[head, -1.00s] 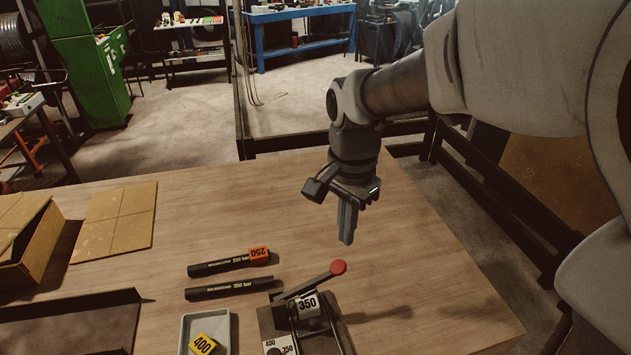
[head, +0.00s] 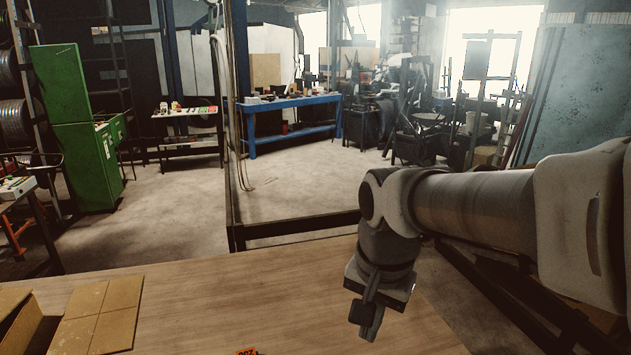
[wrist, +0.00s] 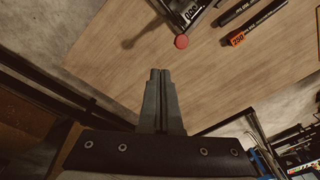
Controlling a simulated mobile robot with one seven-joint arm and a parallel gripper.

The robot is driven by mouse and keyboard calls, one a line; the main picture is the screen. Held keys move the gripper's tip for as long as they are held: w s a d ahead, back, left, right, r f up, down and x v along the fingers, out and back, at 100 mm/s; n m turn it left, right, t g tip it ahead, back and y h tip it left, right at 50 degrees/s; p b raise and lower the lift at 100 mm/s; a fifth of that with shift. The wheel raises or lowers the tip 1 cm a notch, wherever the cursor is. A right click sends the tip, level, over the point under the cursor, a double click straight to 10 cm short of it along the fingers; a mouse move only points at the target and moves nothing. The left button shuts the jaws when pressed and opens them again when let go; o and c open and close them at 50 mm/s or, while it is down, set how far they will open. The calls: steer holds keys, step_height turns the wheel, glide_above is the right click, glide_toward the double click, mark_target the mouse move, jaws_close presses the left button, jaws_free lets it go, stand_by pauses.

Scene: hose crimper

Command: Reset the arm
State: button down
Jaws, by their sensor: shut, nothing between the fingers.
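My gripper (head: 369,322) hangs from my arm over the right part of the wooden table in the head view. In the wrist view its two fingers (wrist: 159,72) lie side by side, shut with nothing between them. Past the fingertips in the wrist view is the crimper (wrist: 188,14), with its red lever knob (wrist: 181,42). The crimper is out of the head view.
The wooden table (head: 210,290) is bare near my gripper. Dark hoses (wrist: 262,24) lie on it, one with an orange 250 tag (wrist: 237,38). Cardboard (head: 104,312) lies at the left. A dark rail (head: 300,226) runs behind the table.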

steer(key=s+d+r+n+t, duration=0.2)
steer(key=s+d+n+t, duration=0.1)
steer(key=s+d+n, duration=0.3)
steer(key=s, duration=0.2)
steer(key=shift+s+d+r+t, duration=0.2)
steer(key=shift+s+t, duration=0.2)
steer(key=c, duration=1.5)
jaws_free()
steer(key=shift+c, duration=0.2)
